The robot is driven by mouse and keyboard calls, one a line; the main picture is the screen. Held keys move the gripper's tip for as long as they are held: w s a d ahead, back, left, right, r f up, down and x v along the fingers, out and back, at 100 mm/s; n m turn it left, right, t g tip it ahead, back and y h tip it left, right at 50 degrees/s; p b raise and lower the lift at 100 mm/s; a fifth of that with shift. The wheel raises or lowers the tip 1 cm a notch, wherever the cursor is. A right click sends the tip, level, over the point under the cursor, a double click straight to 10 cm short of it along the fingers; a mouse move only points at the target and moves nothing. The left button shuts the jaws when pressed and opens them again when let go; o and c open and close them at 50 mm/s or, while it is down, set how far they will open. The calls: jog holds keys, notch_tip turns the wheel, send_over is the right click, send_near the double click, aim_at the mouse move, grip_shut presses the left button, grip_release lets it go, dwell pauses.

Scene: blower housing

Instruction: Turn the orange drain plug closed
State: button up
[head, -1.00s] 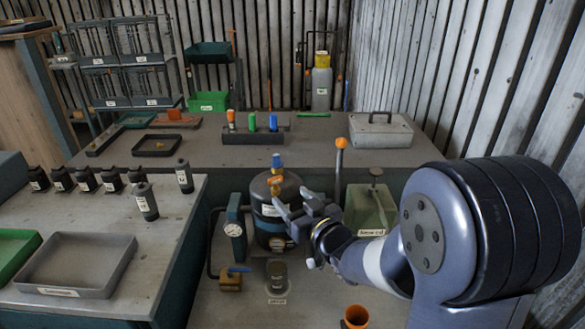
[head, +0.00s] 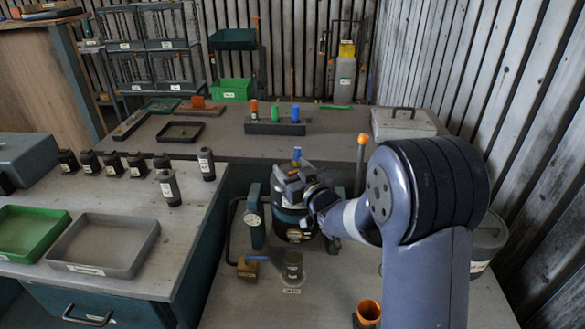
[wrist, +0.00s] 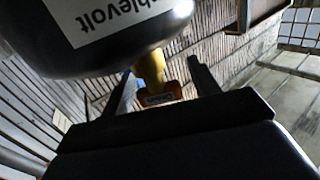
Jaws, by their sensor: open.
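The dark tank (head: 291,219) stands behind the bench's front area. My gripper (head: 284,182) is at its top and hides much of it in the head view. In the wrist view the rounded tank (wrist: 110,35) with a white label fills the upper left. An orange piece with a small label (wrist: 160,97) sits at the end of a yellow stem (wrist: 150,66) by the tank. It looks like the orange drain plug. My gripper also shows there (wrist: 164,82), its two fingers open on either side of the orange piece. I cannot tell whether they touch it.
A gauge (head: 252,220) stands left of the tank. A blue-handled brass valve (head: 248,266) and a small dark cylinder (head: 292,265) are in front. An orange cup (head: 368,312) is near the front. An orange-knobbed lever (head: 361,150) rises behind my arm.

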jog(key=c, duration=1)
jog(key=shift+f+m+h+b, duration=0.2)
jog(key=shift+m+h+b, duration=0.15)
jog(key=shift+b, duration=0.85)
jog(key=shift+m+t+h+b, duration=0.25)
jog(key=shift+t+h+b, duration=0.2)
jog(key=shift+b, duration=0.15)
jog(key=m+h+b, duration=0.1)
jog(key=h+b, duration=0.1)
jog(key=b, duration=0.1)
jog(key=shift+d+t, duration=0.1)
jog(key=shift+t, duration=0.25)
jog(key=shift+d+r+m+t+h, duration=0.1)
jog(key=shift+m+t+h, duration=0.05)
jog(key=shift+m+h, duration=0.5)
jog(key=shift+d+r+m+t+h, duration=0.15)
jog(key=shift+m+h, duration=0.3)
jog(key=shift+h, duration=0.3)
jog(key=shift+w+m+h+p, duration=0.1)
jog(key=shift+m+h+p, duration=0.2)
jog(key=shift+m+h, duration=0.5)
jog(key=shift+d+h+p, duration=0.15)
jog(key=shift+h+p, duration=0.25)
jog(key=shift+h, duration=0.4)
